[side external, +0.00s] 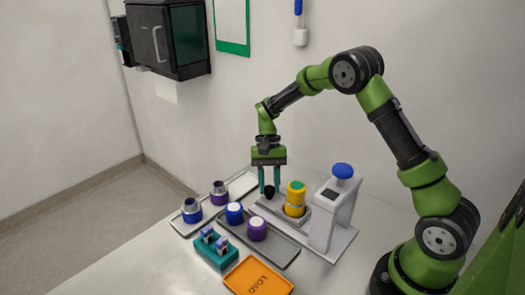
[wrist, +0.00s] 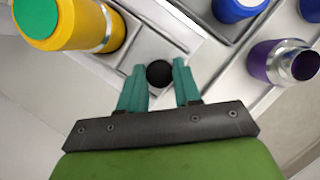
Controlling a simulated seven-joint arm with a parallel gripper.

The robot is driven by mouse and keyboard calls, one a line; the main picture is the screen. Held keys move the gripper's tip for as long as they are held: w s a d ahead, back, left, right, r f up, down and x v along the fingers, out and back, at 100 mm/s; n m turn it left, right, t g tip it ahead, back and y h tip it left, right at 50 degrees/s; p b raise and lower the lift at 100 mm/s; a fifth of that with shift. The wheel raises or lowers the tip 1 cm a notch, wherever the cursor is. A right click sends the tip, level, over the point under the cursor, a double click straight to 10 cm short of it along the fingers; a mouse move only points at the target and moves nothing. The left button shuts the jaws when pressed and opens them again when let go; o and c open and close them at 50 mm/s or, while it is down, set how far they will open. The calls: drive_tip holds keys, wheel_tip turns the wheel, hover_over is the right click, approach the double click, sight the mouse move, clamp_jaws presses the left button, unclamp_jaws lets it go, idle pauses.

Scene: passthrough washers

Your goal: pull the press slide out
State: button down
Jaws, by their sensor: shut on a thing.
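The press (side external: 332,215) is a pale grey frame with a blue knob (side external: 342,170) on top, at the right of the table. Its slide (side external: 274,206) is a pale plate reaching left from the press base. A yellow cylinder with a green top (side external: 296,198) stands on the slide, beside the press column; it also shows in the wrist view (wrist: 82,22). A black ball handle (wrist: 160,73) sits at the slide's left end. My gripper (wrist: 160,72) points down with its teal fingers shut on the black handle, seen also in the side view (side external: 269,188).
A grey tray (side external: 283,257) holds blue (side external: 234,213) and purple (side external: 257,229) containers. Another tray (side external: 180,226) holds blue and purple bottles with metal necks. A teal rack (side external: 215,249) and an orange LOAD plate (side external: 258,278) lie in front.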

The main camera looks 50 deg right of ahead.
drive_tip(key=shift+w+r, duration=0.1)
drive_tip(key=shift+w, duration=0.2)
drive_tip(key=c, duration=0.8)
unclamp_jaws()
drive_tip(key=shift+s, duration=0.1)
drive_tip(key=v, duration=1.6)
drive_tip(key=shift+d+r, duration=0.15)
drive_tip(key=shift+r, duration=0.25)
